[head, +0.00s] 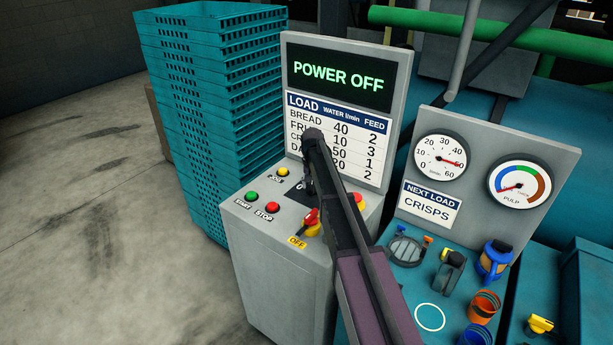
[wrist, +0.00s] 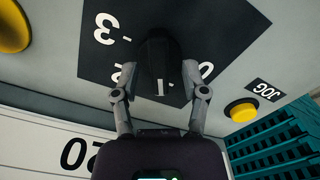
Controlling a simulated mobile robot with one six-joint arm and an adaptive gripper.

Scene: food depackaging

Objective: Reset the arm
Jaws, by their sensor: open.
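My gripper (wrist: 156,76) is open in the wrist view, with one finger on each side of a black selector knob (wrist: 159,50). Whether the fingers touch the knob I cannot tell. The knob has a white mark and sits on a black dial plate (wrist: 105,55) with white numbers, among them 3 and 0. In the head view my arm reaches over the grey control cabinet (head: 275,270) to this dial and hides most of it. The screen (head: 338,76) reads POWER OFF.
A yellow JOG button (head: 283,172), green START button (head: 251,196), red STOP button (head: 272,207) and red-yellow OFF switch (head: 308,222) surround the dial. Teal crates (head: 205,110) stand behind left. Gauges (head: 441,155) and a NEXT LOAD: CRISPS sign (head: 428,207) are at right. Floor at left is clear.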

